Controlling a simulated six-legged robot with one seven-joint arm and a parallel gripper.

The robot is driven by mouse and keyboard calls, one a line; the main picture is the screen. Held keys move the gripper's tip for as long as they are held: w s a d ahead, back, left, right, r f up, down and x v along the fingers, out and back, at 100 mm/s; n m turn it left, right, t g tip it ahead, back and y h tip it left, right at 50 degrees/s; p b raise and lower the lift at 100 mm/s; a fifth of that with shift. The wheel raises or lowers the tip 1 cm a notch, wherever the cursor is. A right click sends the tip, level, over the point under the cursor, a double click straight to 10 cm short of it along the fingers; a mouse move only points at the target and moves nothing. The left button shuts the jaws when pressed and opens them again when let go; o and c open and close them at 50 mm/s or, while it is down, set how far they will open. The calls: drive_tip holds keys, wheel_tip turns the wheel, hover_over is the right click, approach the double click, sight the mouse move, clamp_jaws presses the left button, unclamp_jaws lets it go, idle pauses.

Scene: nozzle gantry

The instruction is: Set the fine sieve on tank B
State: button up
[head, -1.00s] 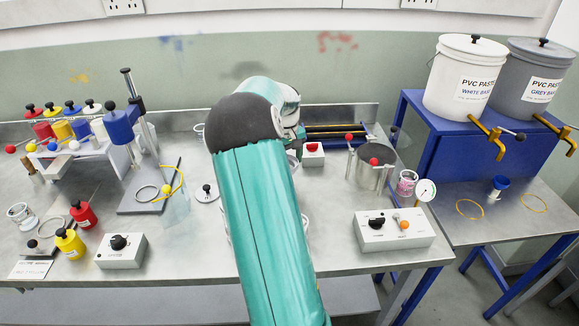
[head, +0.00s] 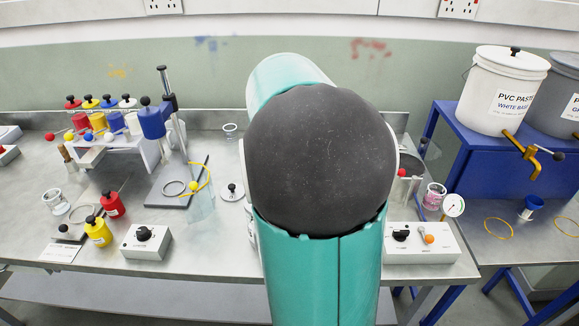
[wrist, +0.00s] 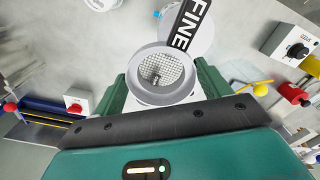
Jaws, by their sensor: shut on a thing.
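The fine sieve (wrist: 160,75) is a grey ring with a wire mesh and a black handle marked FINE (wrist: 192,22). In the wrist view my gripper (wrist: 163,82) is shut on it, a green finger on each side. The sieve is above the bench, with a small knob-like thing showing through the mesh. A pale round disc (wrist: 203,38) lies beyond the handle. In the head view my arm hides the gripper and sieve. I cannot tell which vessel is tank B; no such label is readable.
A dial box (head: 146,241) and red and yellow bottles (head: 98,231) stand at the left front. A stand with a blue cylinder (head: 152,122) is behind them. A switch box (head: 422,243) and a gauge (head: 453,205) are right of my arm. Paste buckets (head: 503,90) stand far right.

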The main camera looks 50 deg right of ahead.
drive_tip(key=s+a+r, duration=0.1)
drive_tip(key=a+r, duration=0.2)
drive_tip(key=a, duration=0.2)
wheel_tip(320, 180, down, 6)
idle(0.4)
drive_tip(key=shift+s+f, duration=0.1)
drive_tip(key=shift+f, duration=0.55)
idle(1.2)
drive_tip(key=o, duration=0.7)
drive_tip(key=shift+r, duration=0.1)
wheel_tip(320, 180, up, 11)
drive_tip(key=shift+f, duration=0.1)
idle(0.7)
drive_tip(key=shift+a, duration=0.1)
idle(0.4)
